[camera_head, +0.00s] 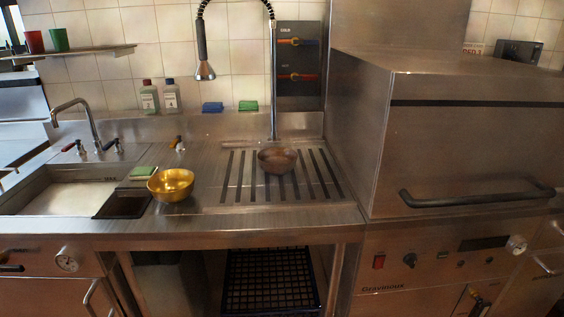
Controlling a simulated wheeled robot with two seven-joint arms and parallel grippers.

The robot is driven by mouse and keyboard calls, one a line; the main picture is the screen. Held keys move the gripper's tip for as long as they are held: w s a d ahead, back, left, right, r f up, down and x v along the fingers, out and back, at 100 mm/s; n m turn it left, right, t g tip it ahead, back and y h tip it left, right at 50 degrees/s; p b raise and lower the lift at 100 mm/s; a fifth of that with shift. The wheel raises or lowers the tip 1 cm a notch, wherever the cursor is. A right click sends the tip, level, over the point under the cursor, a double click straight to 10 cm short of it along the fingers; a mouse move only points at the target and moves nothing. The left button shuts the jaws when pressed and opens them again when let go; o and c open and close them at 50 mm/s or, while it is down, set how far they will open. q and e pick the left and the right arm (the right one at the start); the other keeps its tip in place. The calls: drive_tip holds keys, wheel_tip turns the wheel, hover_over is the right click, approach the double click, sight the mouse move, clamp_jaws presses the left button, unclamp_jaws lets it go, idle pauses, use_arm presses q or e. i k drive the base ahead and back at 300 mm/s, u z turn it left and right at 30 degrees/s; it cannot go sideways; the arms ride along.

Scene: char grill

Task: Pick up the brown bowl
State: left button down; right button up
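A brownish, dull bowl (277,160) sits upright on the slotted drainboard (240,195) in the middle of the steel counter, below the hanging spray tap. A shiny gold-yellow bowl (171,185) stands to its left, near the counter's front edge beside the sink. Neither of my grippers shows in the head view, and nothing touches either bowl.
The spray tap (204,70) hangs above and left of the brownish bowl, and its upright pipe (274,90) rises just behind the bowl. A tall steel grill unit (450,140) walls off the right side. The sink (70,195) is at left. Bottles (171,97) stand along the back.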

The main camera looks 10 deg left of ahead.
sight(277, 161)
drive_tip(key=z, duration=0.05)
drive_tip(key=k, duration=0.55)
drive_tip(key=u, duration=0.9)
drive_tip(key=i, duration=1)
drive_tip(key=u, duration=0.3)
